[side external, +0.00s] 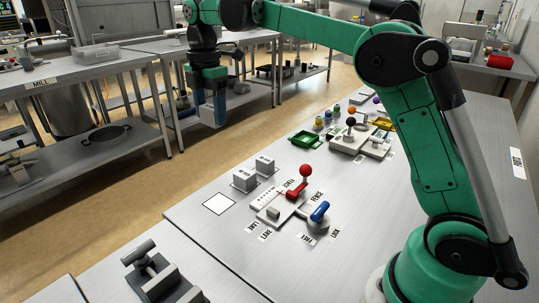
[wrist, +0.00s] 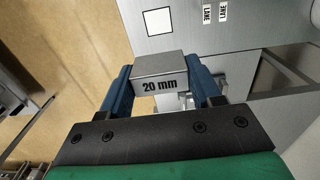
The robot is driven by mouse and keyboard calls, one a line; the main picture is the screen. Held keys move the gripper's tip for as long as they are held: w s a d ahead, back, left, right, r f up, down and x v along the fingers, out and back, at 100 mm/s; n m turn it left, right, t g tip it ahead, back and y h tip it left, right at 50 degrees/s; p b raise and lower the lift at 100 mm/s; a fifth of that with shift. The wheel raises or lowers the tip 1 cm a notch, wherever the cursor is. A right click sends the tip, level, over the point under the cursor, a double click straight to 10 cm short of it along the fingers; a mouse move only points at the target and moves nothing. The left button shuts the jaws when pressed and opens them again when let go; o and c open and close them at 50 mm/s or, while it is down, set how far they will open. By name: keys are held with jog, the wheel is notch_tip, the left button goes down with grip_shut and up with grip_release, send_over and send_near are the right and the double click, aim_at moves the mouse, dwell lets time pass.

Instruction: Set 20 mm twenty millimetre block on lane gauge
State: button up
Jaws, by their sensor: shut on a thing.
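In the wrist view the grey block marked "20 mm" (wrist: 160,82) sits between the two blue fingers of my gripper (wrist: 160,72), which is shut on it. The lane gauge (side external: 274,211) lies on the bench below and to the right. It has a red-knobbed lever (side external: 305,172), a blue handle (side external: 320,211) and labels around it. My gripper is well apart from the gauge.
Two grey blocks (side external: 244,180) (side external: 265,167) stand on the bench behind the gauge. A white square (side external: 219,203) is left of it and also shows in the wrist view (wrist: 159,23). A clamp-like fixture (side external: 158,275) is at the front. A green tray (side external: 304,141) is farther back.

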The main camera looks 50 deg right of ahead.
jog(key=s+d+r, duration=0.1)
jog(key=s+d, duration=0.3)
jog(key=s, duration=0.1)
send_over(283, 206)
notch_tip(283, 206, down, 20)
jog(key=shift+f, duration=0.1)
dwell(0.4)
jog(key=o, duration=1.3)
